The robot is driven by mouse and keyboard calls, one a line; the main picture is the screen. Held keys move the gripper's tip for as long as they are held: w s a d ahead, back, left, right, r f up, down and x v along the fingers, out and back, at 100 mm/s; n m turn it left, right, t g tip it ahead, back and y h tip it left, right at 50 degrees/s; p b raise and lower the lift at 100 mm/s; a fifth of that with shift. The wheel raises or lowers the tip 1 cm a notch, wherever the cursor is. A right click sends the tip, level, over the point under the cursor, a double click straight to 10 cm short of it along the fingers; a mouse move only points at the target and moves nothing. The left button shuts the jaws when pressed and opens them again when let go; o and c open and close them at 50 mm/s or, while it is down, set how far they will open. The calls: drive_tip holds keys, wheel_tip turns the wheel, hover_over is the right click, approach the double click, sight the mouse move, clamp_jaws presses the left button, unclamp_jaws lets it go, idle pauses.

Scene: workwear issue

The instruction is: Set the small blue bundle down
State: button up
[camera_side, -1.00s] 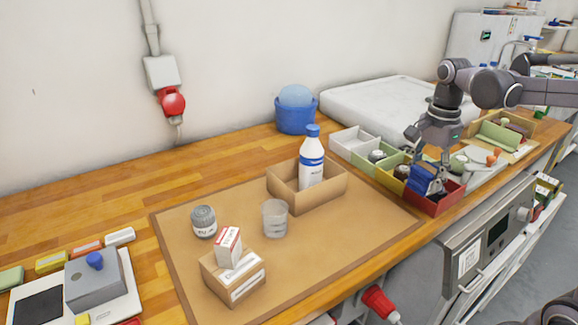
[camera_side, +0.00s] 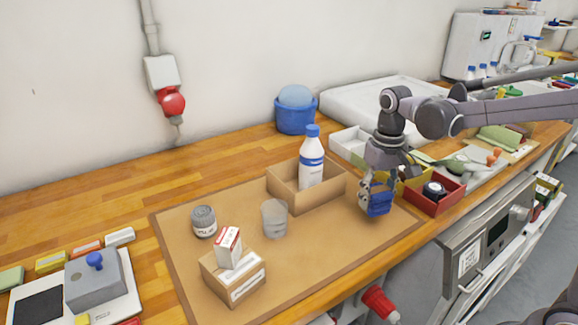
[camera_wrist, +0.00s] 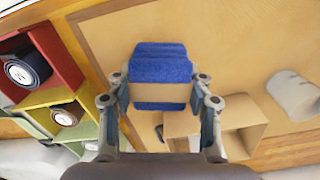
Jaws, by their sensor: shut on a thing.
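The small blue bundle (camera_side: 380,205) is a folded blue cloth with a tan band around it. My gripper (camera_side: 375,192) is shut on it, over the right part of the brown mat (camera_side: 340,240), left of the red bin. The wrist view shows the bundle (camera_wrist: 161,62) between the two fingers of my gripper (camera_wrist: 161,92), with the mat behind it. I cannot tell how much gap lies between the bundle and the mat.
An open cardboard box (camera_side: 290,188) with a white bottle (camera_side: 311,160) stands left of the bundle. A clear cup (camera_side: 275,218), a grey jar (camera_side: 204,222) and a small carton box (camera_side: 233,275) are farther left. The red bin (camera_side: 450,200) holds a dark roll. The mat's front right is clear.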

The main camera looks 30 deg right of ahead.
drive_tip(key=shift+w+a+f+n, duration=0.15)
drive_tip(key=shift+a+f+n, duration=0.15)
drive_tip(key=shift+a+n, duration=0.3)
drive_tip(key=shift+w+a+f+n, duration=0.15)
drive_tip(key=shift+a+f+n, duration=0.2)
drive_tip(key=shift+n, duration=0.45)
drive_tip(key=shift+r, duration=0.15)
drive_tip(key=d+r, duration=0.1)
drive_tip(key=r, duration=0.1)
drive_tip(key=s+d+r, duration=0.1)
drive_tip(key=d+r, duration=0.1)
drive_tip(key=r, duration=0.1)
drive_tip(key=d+r, duration=0.1)
drive_tip(key=r, duration=0.1)
drive_tip(key=shift+s+d+r, duration=0.15)
drive_tip(key=shift+s+r, duration=0.1)
drive_tip(key=shift+s, duration=0.1)
hover_over(337, 227)
wheel_tip(337, 227, down, 7)
drive_tip(key=shift+r, duration=0.2)
drive_tip(key=shift+f, duration=1.95)
drive_tip(key=shift+f, duration=0.15)
drive_tip(key=o, duration=1.2)
drive_tip(key=shift+c, duration=0.2)
